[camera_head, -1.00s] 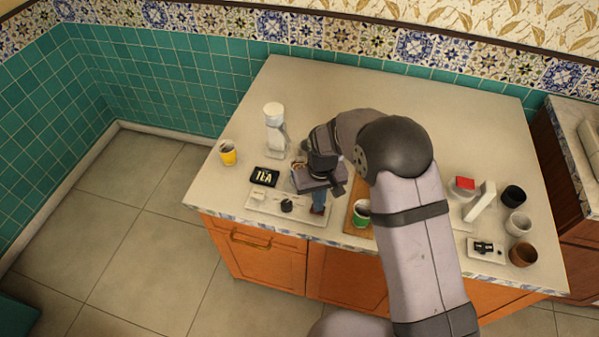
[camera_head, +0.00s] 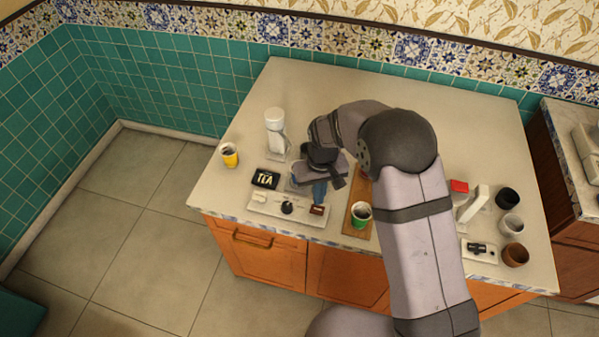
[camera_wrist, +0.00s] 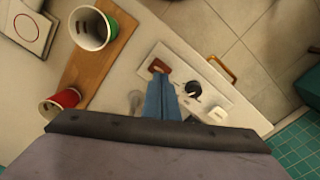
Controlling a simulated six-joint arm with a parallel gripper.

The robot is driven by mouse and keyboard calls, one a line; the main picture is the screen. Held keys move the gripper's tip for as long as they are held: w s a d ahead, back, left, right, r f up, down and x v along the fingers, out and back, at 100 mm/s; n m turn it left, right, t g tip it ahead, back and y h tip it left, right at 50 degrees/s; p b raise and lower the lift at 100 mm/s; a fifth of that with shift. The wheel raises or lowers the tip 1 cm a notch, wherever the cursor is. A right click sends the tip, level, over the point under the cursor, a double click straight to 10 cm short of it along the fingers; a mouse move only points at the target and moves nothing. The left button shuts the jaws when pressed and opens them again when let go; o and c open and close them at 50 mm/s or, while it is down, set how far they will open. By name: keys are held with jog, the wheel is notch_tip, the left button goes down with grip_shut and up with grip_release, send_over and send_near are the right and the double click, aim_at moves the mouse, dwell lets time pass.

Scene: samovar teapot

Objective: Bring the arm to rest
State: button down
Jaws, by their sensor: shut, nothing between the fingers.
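My gripper (camera_head: 319,203) is shut and empty, its blue fingers pressed together. It hangs at the end of my bent arm over the front left part of the counter (camera_head: 450,105). In the wrist view the blue fingertips (camera_wrist: 161,80) point at a brown-red switch (camera_wrist: 159,66) on a white panel. That switch also shows in the head view (camera_head: 317,210), just in front of the fingertips. I cannot tell the exact gap, but no grip on it shows. My forearm and wrist hide the middle of the counter.
The white panel (camera_head: 268,204) carries a black knob (camera_head: 287,207). Around it are a black TEA box (camera_head: 266,178), a yellow cup (camera_head: 230,156), a white canister (camera_head: 275,125) and a green cup (camera_head: 361,214) on a wooden board (camera_head: 350,222). Several cups stand right. The counter's back is clear.

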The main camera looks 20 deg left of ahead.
dwell(0.3)
jog(key=shift+g+h, duration=0.4)
jog(key=shift+g, duration=0.4)
jog(key=s+d+f, duration=0.1)
jog(key=s, duration=0.1)
jog(key=s+d+f, duration=0.1)
jog(key=s, duration=0.1)
jog(key=s+d+f, duration=0.1)
jog(key=s, duration=0.1)
jog(key=shift+s+d+f, duration=0.1)
jog(key=shift+s+d, duration=0.1)
jog(key=shift+d, duration=0.2)
jog(key=s+d+r+m+g, duration=0.1)
jog(key=s+d+r+m, duration=0.1)
jog(key=s+d+r, duration=0.45)
jog(key=s+d+r+m, duration=0.1)
jog(key=s+d+r, duration=0.2)
jog(key=s+d, duration=0.6)
jog(key=w+d+r+m+t, duration=0.2)
jog(key=w+d+r+m, duration=0.1)
jog(key=d+r, duration=0.1)
jog(key=shift+w+d+r+t+y, duration=0.3)
jog(key=shift+w+r+y, duration=0.1)
jog(key=shift+r, duration=0.15)
